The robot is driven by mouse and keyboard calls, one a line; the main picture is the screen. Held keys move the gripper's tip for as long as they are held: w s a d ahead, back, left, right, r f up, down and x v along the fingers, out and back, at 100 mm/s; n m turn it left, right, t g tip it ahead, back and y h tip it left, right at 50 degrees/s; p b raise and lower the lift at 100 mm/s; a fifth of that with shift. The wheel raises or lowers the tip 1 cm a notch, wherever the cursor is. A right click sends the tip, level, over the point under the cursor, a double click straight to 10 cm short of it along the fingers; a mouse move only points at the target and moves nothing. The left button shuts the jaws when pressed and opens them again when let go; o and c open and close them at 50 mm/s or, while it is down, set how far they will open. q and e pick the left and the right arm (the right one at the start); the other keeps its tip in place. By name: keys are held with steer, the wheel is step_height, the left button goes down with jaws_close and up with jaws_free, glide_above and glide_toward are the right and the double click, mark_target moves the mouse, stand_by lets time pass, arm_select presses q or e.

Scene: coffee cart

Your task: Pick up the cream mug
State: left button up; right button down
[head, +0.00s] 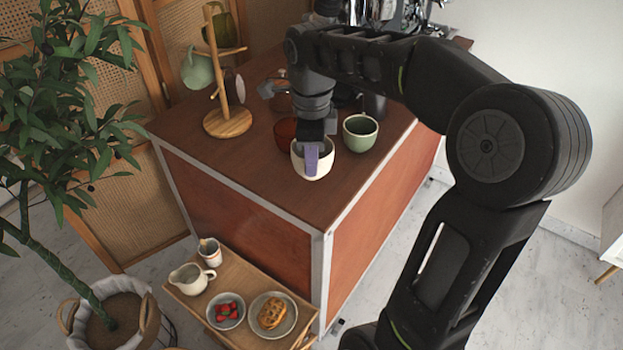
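The cream mug (299,166) stands upright on the brown cart top, near its front edge. My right gripper (313,158) reaches down over the mug from above. One purple-padded finger shows against the near side of the mug. The other finger is hidden, so I cannot tell whether the gripper is closed on the wall. My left gripper is not in view.
A green mug (360,133) stands close right of the cream mug, and a dark red mug (285,131) just behind it. A wooden mug tree (228,123) stands left on the cart top (225,165). A low wooden tray table (196,300) holds dishes in front.

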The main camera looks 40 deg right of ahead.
mark_target(292, 150)
steer(key=shift+r, duration=1.1)
stand_by(0.6)
steer(key=n, duration=0.3)
steer(key=shift+w+d, duration=0.1)
steer(key=shift+w, duration=0.2)
steer(key=n, duration=0.1)
steer(key=w+n, duration=0.1)
steer(key=n, duration=0.1)
steer(key=shift+w+d, duration=0.1)
steer(key=shift+d, duration=0.1)
steer(key=w+n, duration=0.1)
steer(key=n, duration=0.1)
steer(key=w+a+f+n, duration=0.1)
steer(key=n, duration=0.2)
steer(key=w+f+n, duration=0.1)
steer(key=n, duration=0.1)
steer(key=shift+w+a+f, duration=0.1)
steer(key=shift+w+a, duration=0.15)
steer(key=w+a+f+n, duration=0.3)
steer(key=a+f+n, duration=0.2)
steer(key=a+n, duration=0.1)
steer(key=w+a+f+n, duration=0.3)
steer(key=a+f+n, duration=0.3)
steer(key=a, duration=0.3)
steer(key=shift+a+f+n, duration=0.15)
steer(key=shift+f+n, duration=0.15)
steer(key=shift+n, duration=0.3)
